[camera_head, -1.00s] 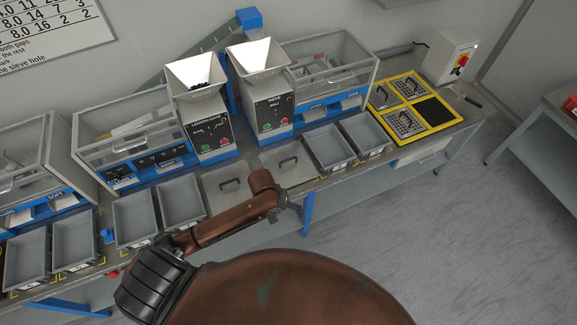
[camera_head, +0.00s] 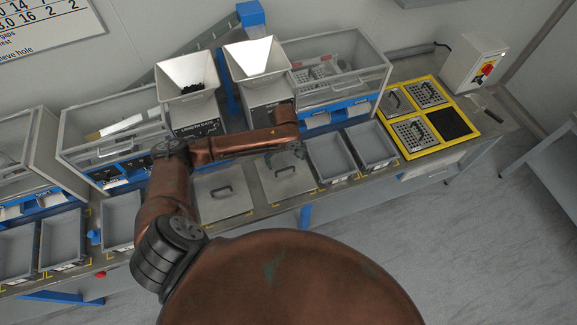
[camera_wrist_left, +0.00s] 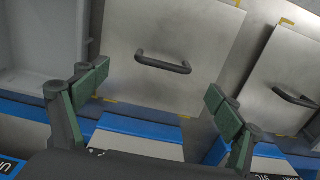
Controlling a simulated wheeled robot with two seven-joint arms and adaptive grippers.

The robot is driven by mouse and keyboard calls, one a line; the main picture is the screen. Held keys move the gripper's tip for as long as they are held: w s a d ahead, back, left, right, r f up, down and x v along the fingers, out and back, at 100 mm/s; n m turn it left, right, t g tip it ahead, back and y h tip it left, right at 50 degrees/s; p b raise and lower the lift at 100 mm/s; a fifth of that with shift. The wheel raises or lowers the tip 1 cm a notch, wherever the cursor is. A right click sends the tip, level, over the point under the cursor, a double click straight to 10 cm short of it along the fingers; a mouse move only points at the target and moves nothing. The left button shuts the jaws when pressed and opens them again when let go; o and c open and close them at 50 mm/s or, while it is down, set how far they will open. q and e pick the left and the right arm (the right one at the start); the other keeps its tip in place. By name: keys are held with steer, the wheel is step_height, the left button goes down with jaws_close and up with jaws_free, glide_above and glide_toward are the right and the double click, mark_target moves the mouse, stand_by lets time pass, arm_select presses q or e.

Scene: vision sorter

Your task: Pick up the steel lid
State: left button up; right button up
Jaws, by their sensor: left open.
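Two flat square steel lids with dark bar handles lie side by side on the bench. The right one (camera_head: 286,184) is beside a grey bin; the left one (camera_head: 221,205) is next to it. In the left wrist view the nearer lid (camera_wrist_left: 180,30) is in the middle, its handle lying beyond the fingertips, and the other lid (camera_wrist_left: 285,65) is at the right. My left gripper (camera_head: 290,152) is over the machine-side edge of the right lid. Its green-padded fingers (camera_wrist_left: 158,97) are apart and empty. My right gripper is not in view.
Grey bins (camera_head: 330,160) stand right of the lids, more (camera_head: 120,220) to the left. Two hopper machines (camera_head: 186,85) stand behind. A yellow frame (camera_head: 455,138) at the right holds plates with handles and a black square.

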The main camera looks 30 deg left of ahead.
mark_target(285, 169)
arm_select(q)
steer(key=f, duration=0.3)
steer(key=shift+s+a+f, duration=0.15)
steer(key=shift+s+f, duration=0.1)
steer(key=shift+f, duration=0.15)
step_height(285, 169, down, 2)
steer(key=shift+f+b, duration=0.25)
steer(key=shift+b, duration=0.2)
steer(key=shift+f, duration=0.55)
steer(key=c, duration=1.5)
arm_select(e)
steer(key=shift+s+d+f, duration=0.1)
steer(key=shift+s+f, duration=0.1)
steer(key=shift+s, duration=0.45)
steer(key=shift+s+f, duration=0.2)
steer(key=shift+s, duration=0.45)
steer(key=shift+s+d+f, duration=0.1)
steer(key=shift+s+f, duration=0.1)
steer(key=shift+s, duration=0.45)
